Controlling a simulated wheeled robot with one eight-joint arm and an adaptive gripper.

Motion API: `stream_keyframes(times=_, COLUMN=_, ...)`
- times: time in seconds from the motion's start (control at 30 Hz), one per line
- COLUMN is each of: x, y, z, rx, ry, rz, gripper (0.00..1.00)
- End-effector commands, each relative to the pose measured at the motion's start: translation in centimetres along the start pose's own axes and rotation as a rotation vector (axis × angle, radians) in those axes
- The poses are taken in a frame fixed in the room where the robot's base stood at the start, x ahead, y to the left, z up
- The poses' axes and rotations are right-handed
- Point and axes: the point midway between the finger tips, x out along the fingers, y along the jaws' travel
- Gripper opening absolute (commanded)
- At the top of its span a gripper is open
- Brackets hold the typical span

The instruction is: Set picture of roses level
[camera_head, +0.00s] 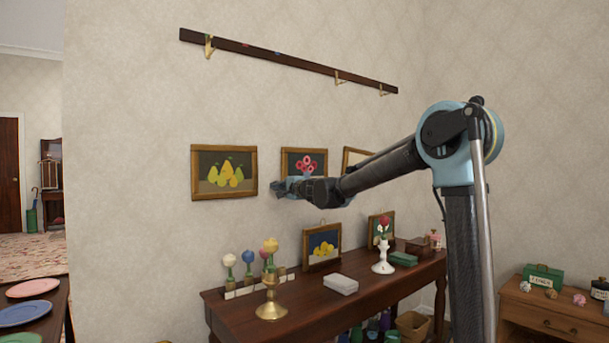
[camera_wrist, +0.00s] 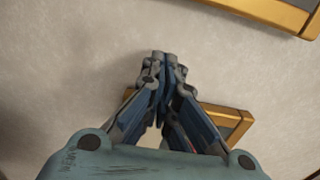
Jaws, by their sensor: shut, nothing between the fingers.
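The picture with red and pink flowers (camera_head: 305,162), which I take for the roses, hangs in a wooden frame on the wall, in the middle of a row of three. Its lower part is hidden behind my gripper, and I cannot tell its exact tilt. My gripper (camera_head: 277,187) is shut and empty in front of its lower left part; contact is not clear. In the wrist view my gripper's fingertips (camera_wrist: 164,56) meet over bare wall. A wooden frame corner (camera_wrist: 228,122) shows behind the fingers at the lower right, and another frame (camera_wrist: 285,14) at the top right.
A pears picture (camera_head: 225,172) hangs to the left and another picture (camera_head: 352,158) to the right, partly behind my arm. Below stands a dark table (camera_head: 300,308) with a lemon picture (camera_head: 322,244), tulips, a brass candlestick (camera_head: 270,300) and a white vase (camera_head: 383,258). A rail (camera_head: 280,58) runs above.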

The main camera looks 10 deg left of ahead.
Motion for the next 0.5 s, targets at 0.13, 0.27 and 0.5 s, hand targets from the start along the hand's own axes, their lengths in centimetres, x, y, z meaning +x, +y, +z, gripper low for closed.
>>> stream_keyframes(times=0.13, x=-1.3, y=0.0, z=0.0, rx=0.0, ry=0.0, rz=0.0, gripper=0.0)
stream_keyframes(times=0.27, x=-2.3, y=0.0, z=0.0, rx=0.0, ry=0.0, rz=0.0, gripper=0.0)
stream_keyframes(times=0.5, x=-4.3, y=0.0, z=0.0, rx=0.0, ry=0.0, rz=0.0, gripper=0.0)
